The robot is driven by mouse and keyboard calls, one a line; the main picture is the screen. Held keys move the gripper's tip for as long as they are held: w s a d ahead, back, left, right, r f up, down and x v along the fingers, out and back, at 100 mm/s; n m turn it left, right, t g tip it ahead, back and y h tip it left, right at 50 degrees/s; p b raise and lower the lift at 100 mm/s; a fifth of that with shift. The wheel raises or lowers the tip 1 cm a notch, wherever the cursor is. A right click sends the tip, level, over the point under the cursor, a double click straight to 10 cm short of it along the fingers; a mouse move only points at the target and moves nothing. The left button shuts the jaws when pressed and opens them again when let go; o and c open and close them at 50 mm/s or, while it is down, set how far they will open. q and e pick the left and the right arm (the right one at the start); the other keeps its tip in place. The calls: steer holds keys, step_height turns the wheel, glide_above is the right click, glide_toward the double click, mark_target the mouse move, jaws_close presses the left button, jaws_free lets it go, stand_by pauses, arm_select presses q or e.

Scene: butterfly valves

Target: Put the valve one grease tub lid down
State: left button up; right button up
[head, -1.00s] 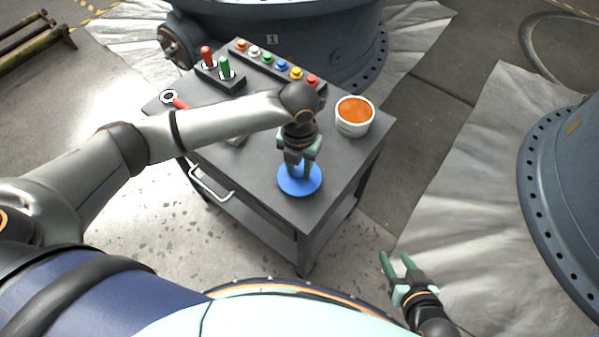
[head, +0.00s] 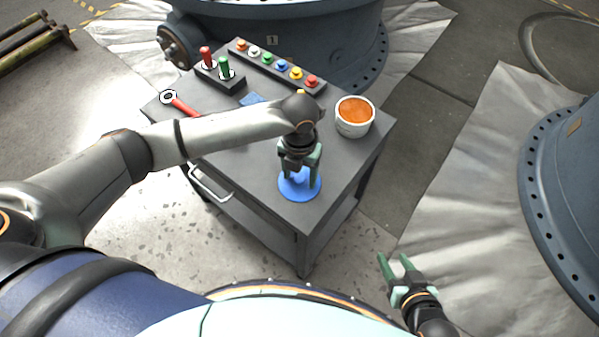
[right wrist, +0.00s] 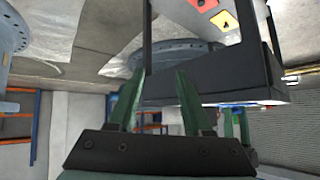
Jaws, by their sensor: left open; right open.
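The blue lid (head: 300,195) lies flat on the dark cart top near its front corner. My left gripper (head: 300,180) is over the lid, pointing down, with its fingers apart on either side of the lid's middle. Whether the fingers touch the lid I cannot tell. The white grease tub (head: 350,129) stands uncovered at the cart's right side, showing orange grease. My right gripper (head: 394,258) is open and empty, off the cart's front right; its fingers also show in the right wrist view (right wrist: 160,80).
The cart top (head: 262,165) also bears a strip of coloured knobs (head: 281,65), a block with red and green handles (head: 222,76), a red-handled wrench (head: 180,104) and a blue item (head: 251,99) partly behind my left arm. Large valve bodies (head: 555,190) stand right and behind.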

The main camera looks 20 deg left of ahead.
mark_target(300, 177)
arm_select(q)
step_height(300, 177, up, 12)
steer(key=p, duration=0.2)
steer(key=shift+r, duration=0.2)
arm_select(e)
steer(key=shift+s+d+r, duration=0.4)
steer(key=shift+d+r, duration=0.05)
steer(key=shift+d, duration=0.3)
steer(key=shift+w+a+r, duration=0.1)
